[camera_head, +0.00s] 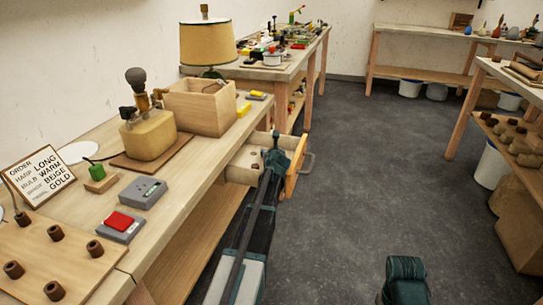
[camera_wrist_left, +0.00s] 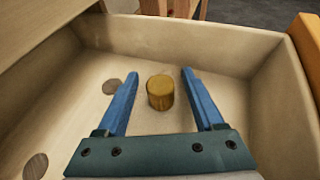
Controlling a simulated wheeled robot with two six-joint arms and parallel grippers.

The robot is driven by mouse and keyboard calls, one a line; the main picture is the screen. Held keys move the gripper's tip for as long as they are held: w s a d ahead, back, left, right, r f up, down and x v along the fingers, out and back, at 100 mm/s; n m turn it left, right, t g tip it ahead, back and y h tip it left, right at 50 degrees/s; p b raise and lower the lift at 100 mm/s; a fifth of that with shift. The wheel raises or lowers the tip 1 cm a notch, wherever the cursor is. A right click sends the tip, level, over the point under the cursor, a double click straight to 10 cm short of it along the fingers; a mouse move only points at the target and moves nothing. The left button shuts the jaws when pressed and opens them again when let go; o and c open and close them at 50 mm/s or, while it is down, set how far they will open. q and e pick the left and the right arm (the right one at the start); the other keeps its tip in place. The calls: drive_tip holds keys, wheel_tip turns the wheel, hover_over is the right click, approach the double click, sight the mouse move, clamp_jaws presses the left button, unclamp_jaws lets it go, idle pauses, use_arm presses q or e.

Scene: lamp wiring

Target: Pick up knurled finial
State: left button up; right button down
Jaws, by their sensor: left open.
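The gold knurled finial (camera_wrist_left: 160,93) stands upright in an open pale drawer (camera_wrist_left: 190,42) in the left wrist view. My left gripper (camera_wrist_left: 160,73) is open, with one blue finger on each side of the finial and a gap to both. In the head view, my left arm reaches down into the drawer (camera_head: 238,174), and the gripper (camera_head: 277,143) hides part of the inside. I cannot make out the finial there. My right gripper is out of view; only a dark part of that arm shows at the bottom.
The drawer walls stand close around the gripper. On the bench are a lamp (camera_head: 208,42), a wooden box (camera_head: 200,108), a beige lamp base (camera_head: 148,137) and an order card (camera_head: 38,175).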

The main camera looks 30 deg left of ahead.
use_arm(q)
clamp_jaws()
drive_tip(key=shift+r, duration=0.15)
wheel_tip(320, 180, up, 10)
drive_tip(key=p, duration=1)
drive_tip(key=shift+r, duration=0.1)
wheel_tip(320, 180, up, 22)
drive_tip(key=p, duration=2.2)
